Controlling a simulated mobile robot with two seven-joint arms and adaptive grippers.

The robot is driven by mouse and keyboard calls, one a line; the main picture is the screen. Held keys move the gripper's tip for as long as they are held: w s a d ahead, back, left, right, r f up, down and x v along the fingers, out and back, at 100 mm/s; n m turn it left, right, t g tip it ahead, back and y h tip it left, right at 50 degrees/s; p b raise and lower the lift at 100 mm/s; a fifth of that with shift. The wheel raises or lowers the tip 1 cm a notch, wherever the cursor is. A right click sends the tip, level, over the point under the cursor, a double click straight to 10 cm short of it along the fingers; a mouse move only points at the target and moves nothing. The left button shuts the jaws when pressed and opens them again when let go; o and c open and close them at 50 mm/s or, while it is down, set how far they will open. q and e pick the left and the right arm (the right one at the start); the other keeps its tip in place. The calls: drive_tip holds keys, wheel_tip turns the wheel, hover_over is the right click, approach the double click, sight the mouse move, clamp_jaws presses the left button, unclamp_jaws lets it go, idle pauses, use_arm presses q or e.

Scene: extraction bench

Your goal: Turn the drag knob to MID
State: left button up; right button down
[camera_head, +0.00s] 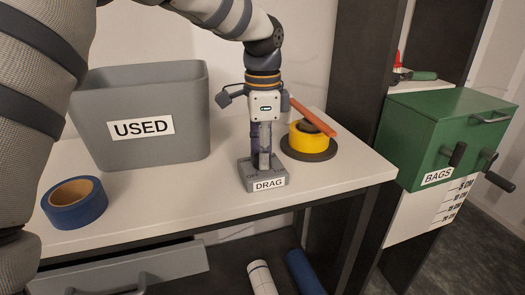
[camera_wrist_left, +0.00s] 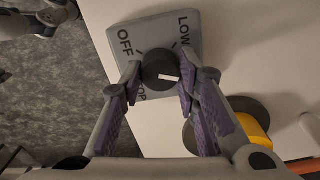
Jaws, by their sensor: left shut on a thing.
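The drag control is a grey box (camera_head: 263,176) labelled DRAG on the white bench, near its front edge. In the left wrist view its top face (camera_wrist_left: 148,33) reads OFF at upper left and LOW at upper right; a partly covered label, apparently TOP, is at lower left. No MID label can be read. The round black drag knob (camera_wrist_left: 157,63) has a white mark pointing right and slightly down in that view. My left gripper (camera_head: 264,160) points down from above, its purple-padded fingers (camera_wrist_left: 161,82) shut on opposite sides of the knob. My right gripper is not in view.
A yellow roll (camera_head: 308,137) on a dark disc, with an orange bar above it, stands close right of the gripper. A grey USED bin (camera_head: 190,90) and blue tape roll (camera_head: 75,203) are left. A green BAGS box (camera_head: 450,125) stands right. An open drawer (camera_head: 150,272) is below.

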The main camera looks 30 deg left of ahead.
use_arm(q)
drive_tip(key=shift+m, duration=2.2)
drive_tip(key=o, duration=1.2)
wheel_tip(320, 180, up, 12)
drive_tip(key=shift+r, duration=0.1)
